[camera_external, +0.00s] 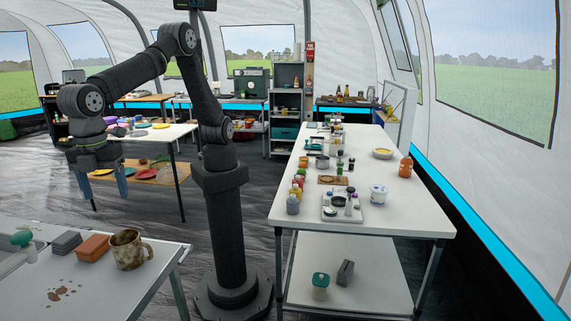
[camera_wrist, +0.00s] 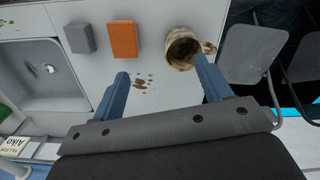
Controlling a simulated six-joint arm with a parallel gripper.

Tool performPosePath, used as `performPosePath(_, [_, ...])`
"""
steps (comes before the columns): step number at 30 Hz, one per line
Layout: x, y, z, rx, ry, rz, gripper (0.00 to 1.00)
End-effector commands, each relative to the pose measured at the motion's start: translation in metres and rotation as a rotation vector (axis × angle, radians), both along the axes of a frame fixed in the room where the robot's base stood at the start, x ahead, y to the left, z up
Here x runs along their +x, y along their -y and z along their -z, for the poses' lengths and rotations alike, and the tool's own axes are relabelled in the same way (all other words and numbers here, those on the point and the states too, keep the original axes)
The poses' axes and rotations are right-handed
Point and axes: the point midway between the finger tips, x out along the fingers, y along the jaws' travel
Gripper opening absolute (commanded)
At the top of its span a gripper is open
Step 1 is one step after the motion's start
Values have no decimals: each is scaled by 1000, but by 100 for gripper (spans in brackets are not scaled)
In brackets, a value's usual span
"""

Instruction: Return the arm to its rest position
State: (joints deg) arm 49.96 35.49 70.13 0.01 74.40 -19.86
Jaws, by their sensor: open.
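My gripper (camera_external: 104,190) hangs from my bent arm in the external view, fingers pointing down, above and behind the near-left table. In the wrist view my gripper (camera_wrist: 166,84) has its two blue fingers spread wide apart with nothing between them but tabletop. A brown speckled mug (camera_external: 129,250) stands on the near-left table; in the wrist view the mug (camera_wrist: 184,48) is close to the right fingertip, and I cannot tell the height gap. A brown stain (camera_wrist: 142,82) lies on the tabletop between the fingers.
An orange block (camera_external: 92,247) and a grey block (camera_external: 66,242) sit left of the mug. A sink (camera_wrist: 45,75) is set in the same table (camera_external: 130,293). A long white table (camera_external: 340,222) with bottles, a bowl and jars stands right of my base. Floor between the tables is open.

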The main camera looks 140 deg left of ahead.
Motion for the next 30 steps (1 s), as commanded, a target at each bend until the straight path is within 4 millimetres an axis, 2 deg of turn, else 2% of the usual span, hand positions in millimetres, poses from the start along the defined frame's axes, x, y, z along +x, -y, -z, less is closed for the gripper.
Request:
performPosePath(3, [21, -15, 0, 1, -1, -38, 71])
performPosePath(12, [68, -52, 0, 0, 1, -124, 71])
performPosePath(30, [147, -138, -1, 0, 0, -288, 71])
